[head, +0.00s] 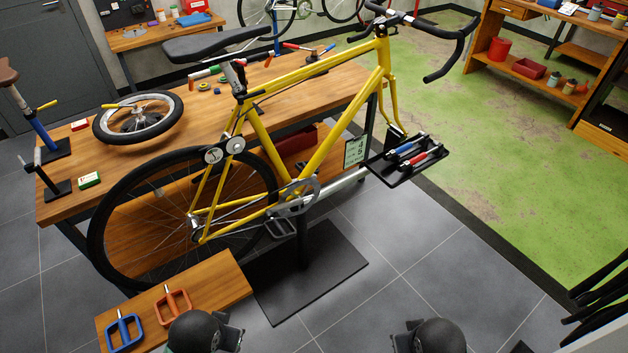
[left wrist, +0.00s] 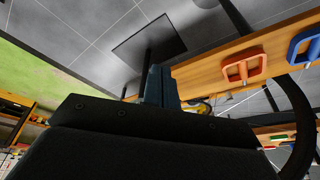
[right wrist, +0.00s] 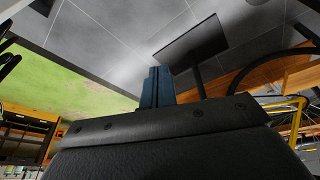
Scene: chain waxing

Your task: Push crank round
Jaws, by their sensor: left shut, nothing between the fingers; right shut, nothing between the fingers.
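The crank (head: 299,197) is on the near side of the yellow bicycle (head: 315,150), at the bottom of its frame, with a black pedal (head: 280,227) hanging low and to the left. The bicycle is held on a stand. My left gripper (left wrist: 158,86) is shut and empty, with its wrist at the bottom edge of the head view, beside the low wooden bench. My right gripper (right wrist: 157,87) is shut and empty, with its wrist at the bottom, right of the stand's base. Both are well apart from the crank. Their fingertips are hard to make out in the head view.
The stand's black base plate (head: 305,270) lies under the crank. A tool tray (head: 408,160) sits right of the bicycle. The floor (head: 420,270) at right is clear.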

